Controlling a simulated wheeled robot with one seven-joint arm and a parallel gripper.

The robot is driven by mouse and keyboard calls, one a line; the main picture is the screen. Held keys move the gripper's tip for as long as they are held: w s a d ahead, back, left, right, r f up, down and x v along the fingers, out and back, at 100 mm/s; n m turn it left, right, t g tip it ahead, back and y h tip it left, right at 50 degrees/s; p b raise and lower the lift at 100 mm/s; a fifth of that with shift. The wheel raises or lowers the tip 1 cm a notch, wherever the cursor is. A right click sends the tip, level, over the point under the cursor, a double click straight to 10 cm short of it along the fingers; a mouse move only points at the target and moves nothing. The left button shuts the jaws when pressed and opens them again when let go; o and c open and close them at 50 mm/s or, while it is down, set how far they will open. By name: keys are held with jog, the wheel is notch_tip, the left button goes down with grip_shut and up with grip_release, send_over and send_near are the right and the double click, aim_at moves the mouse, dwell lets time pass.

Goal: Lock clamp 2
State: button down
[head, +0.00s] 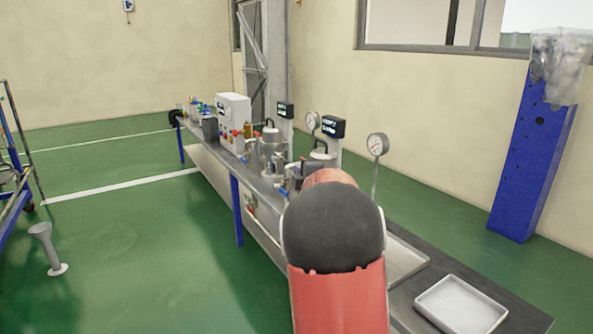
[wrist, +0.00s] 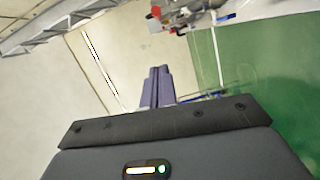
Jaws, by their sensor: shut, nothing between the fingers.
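Metal vessels (head: 268,150) with lids and small fittings stand on the long bench in the head view. A second vessel (head: 320,157) is nearer and partly behind my red and black arm. I cannot tell which fitting is clamp 2. My gripper (wrist: 157,88) shows in the wrist view with its fingers together and nothing between them. Beyond it, at the top of the wrist view, metal equipment (wrist: 200,12) with red and blue parts appears upside down, apart from the fingers. My gripper is hidden behind my arm in the head view.
Gauges (head: 377,144) and small displays (head: 333,127) rise along the back of the bench. A white control box (head: 234,118) stands farther along. A white tray (head: 461,304) lies on the near end. The green floor (head: 150,240) left of the bench is largely clear.

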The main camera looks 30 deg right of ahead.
jog(key=shift+v, duration=1.35)
jog(key=s+a+f+m+g+y+p, duration=0.1)
jog(key=s+a+m+g, duration=0.3)
jog(key=s+a, duration=0.5)
jog(key=s+a+f+m+g+y+p, duration=0.1)
jog(key=s+a+f+m+g, duration=0.2)
jog(key=s+a, duration=0.6)
jog(key=s+a+f+m+g+y+p, duration=0.1)
jog(key=s+a+m+g, duration=0.3)
jog(key=s, duration=1.3)
jog(key=a+f+m, duration=0.1)
jog(key=a+m, duration=0.2)
jog(key=a, duration=0.2)
jog(key=shift+s+f+g+y, duration=0.3)
jog(key=shift+f, duration=0.05)
jog(key=shift+d, duration=0.15)
